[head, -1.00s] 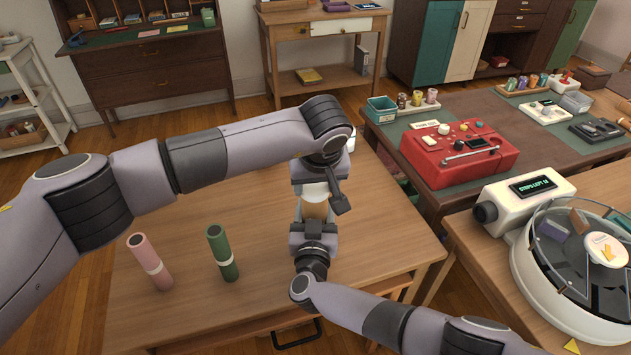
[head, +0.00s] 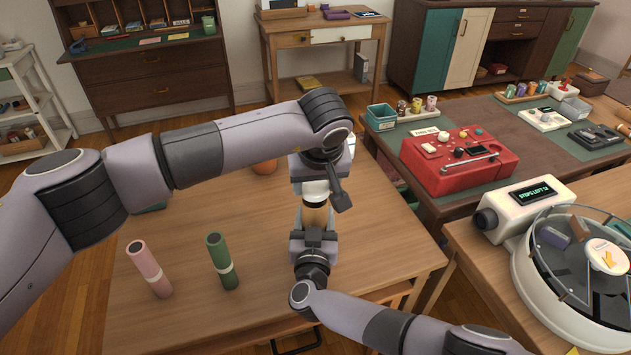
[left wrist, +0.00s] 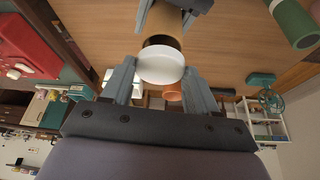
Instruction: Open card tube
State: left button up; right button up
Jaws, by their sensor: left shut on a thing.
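A tan card tube (head: 314,216) is held between my two grippers above the wooden table. My left gripper (head: 314,186) is shut on its white cap (left wrist: 162,66). The cap is apart from the tube, and the dark open mouth of the tube shows between them in both views. My right gripper (head: 313,236) is on the lower part of the tube, with its fingers on either side, shut on it. A pink tube (head: 149,270) and a green tube (head: 222,262), each with a pale band, stand on the table at the left.
An orange thing (head: 265,167) lies behind my left arm, partly hidden. The table's front middle is clear.

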aim_at(316, 190)
pick_arm(q)
jog(key=shift+r, duration=0.1)
jog(key=shift+r, duration=1.95)
pick_arm(e)
jog(key=o, duration=1.6)
